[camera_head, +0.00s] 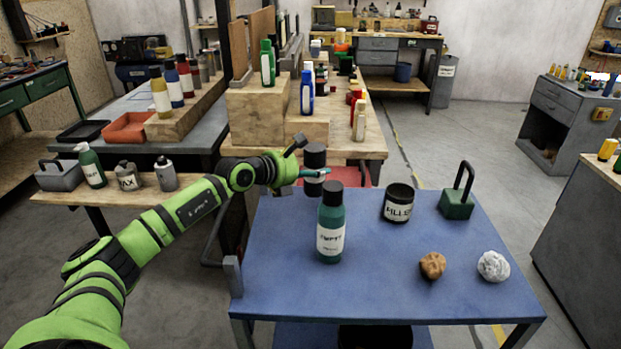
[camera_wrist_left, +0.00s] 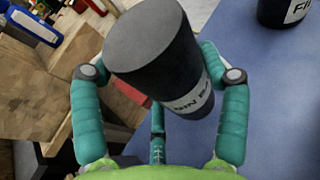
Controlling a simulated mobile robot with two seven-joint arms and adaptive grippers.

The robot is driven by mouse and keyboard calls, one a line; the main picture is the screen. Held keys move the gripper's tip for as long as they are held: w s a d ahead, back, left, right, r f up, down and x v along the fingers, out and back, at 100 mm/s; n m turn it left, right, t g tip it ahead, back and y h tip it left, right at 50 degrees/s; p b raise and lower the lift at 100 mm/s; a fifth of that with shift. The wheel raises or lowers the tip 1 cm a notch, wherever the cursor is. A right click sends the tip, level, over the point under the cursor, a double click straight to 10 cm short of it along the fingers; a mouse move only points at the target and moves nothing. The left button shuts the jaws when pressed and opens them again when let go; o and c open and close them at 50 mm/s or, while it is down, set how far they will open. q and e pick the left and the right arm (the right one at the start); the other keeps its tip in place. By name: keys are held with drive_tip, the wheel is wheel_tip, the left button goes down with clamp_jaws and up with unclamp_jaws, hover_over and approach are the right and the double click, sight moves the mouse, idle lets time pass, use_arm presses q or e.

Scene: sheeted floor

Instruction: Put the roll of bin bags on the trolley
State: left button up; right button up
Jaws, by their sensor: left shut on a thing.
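The roll of bin bags (camera_head: 315,158) is a dark cylinder with a pale label. In the left wrist view the roll (camera_wrist_left: 163,50) stands tilted in the picture between teal fingers, its label partly readable. My left gripper (camera_head: 314,173) is shut on it. The trolley (camera_head: 280,285) has a blue top and a dark handle at its left side. The roll shows at the trolley's far edge, behind the green bottle; I cannot tell whether it touches the top. The trolley's blue top (camera_wrist_left: 262,90) also shows at right in the left wrist view. My right gripper is not in view.
On the trolley are a green bottle (camera_head: 330,228), a black filler tin (camera_head: 397,204), a green block with a handle (camera_head: 457,204), a brown lump (camera_head: 432,265) and a crumpled white ball (camera_head: 493,266). The front left of the top is clear. Benches with bottles stand behind.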

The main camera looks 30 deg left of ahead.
sight(309, 179)
use_arm(q)
drive_tip(key=shift+a+f, duration=0.1)
drive_tip(key=shift+f, duration=0.1)
wheel_tip(309, 179, down, 4)
drive_tip(key=shift+r, duration=0.15)
drive_tip(key=o, duration=1.4)
drive_tip(key=shift+s, duration=0.1)
drive_tip(key=shift+c, duration=0.2)
